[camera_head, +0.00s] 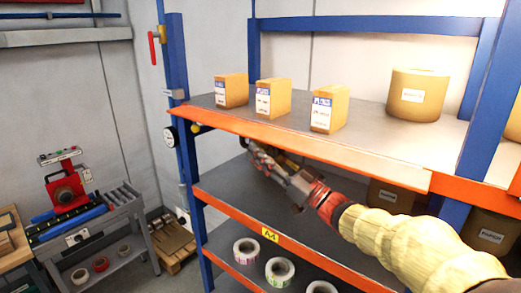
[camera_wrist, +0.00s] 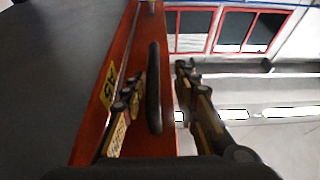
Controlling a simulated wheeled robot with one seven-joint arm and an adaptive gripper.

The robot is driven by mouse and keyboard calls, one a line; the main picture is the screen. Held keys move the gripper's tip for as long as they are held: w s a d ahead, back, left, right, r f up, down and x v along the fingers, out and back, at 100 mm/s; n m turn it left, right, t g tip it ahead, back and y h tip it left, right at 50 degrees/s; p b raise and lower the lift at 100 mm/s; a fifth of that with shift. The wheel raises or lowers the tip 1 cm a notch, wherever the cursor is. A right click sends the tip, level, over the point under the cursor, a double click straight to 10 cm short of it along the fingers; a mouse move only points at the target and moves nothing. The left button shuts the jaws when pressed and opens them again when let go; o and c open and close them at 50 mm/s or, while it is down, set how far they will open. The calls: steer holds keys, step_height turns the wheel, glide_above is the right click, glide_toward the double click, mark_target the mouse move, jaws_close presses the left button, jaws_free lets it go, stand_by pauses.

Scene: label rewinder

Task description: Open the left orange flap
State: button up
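Orange strips run along the shelf fronts. The upper orange strip (camera_head: 300,143) shows in the head view, and the lower one (camera_head: 240,215) carries a yellow A4 label. I cannot tell which part is the left flap. My gripper (camera_head: 253,147) is just under the upper strip, towards its left half, and partly hidden by it. In the wrist view my gripper (camera_wrist: 161,76) has its fingers apart, one over an orange strip (camera_wrist: 100,75) with an A5 label. A dark, thin oval bar (camera_wrist: 153,90) lies between the fingers. Contact with it is unclear.
Three boxes (camera_head: 273,98) and a drum (camera_head: 418,94) stand on the upper shelf. Label rolls (camera_head: 279,270) lie on the lower shelf. Blue posts (camera_head: 185,150) hold the rack, with a round gauge (camera_head: 171,137) at the left one. A rewinder machine (camera_head: 66,190) stands left.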

steer(key=v, duration=1.1)
steer(key=shift+f, duration=0.1)
